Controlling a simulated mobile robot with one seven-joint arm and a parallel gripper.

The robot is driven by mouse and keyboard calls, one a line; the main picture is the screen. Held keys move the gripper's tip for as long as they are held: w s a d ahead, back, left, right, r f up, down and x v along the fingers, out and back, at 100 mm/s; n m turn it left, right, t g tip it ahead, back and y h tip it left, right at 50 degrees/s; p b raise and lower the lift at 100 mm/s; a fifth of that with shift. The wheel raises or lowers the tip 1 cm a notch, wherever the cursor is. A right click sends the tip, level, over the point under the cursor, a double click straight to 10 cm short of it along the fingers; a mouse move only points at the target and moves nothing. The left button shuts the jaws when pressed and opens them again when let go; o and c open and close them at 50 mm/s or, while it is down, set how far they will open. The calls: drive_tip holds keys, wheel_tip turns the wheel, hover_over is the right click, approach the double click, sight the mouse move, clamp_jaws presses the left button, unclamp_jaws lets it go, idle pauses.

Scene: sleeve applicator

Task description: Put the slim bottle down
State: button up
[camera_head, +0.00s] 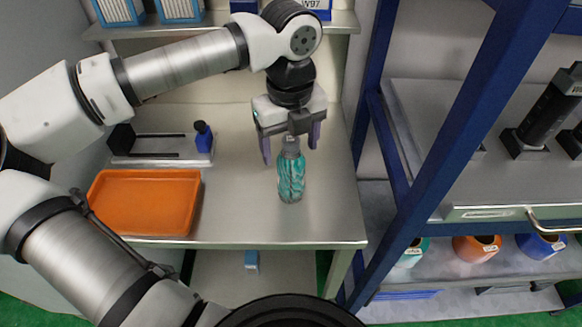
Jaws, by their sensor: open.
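The slim bottle (291,177) is teal with a marbled pattern and a grey top. It stands upright on the metal bench, right of the orange tray. My gripper (291,152) points down over it from above. Its two fingers are spread on either side of the bottle's top, with a gap visible between fingers and bottle. The bottle's base appears to rest on the bench top (240,215). The gripper body hides part of the bottle's cap.
An empty orange tray (146,202) lies left on the bench. Behind it a small blue bottle (203,137) stands at a grey fixture. A blue rack post (430,150) rises close on the right. A shelf (340,22) hangs above. The bench between tray and bottle is clear.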

drive_tip(key=shift+w+f, duration=0.1)
drive_tip(key=shift+f, duration=1.35)
clamp_jaws()
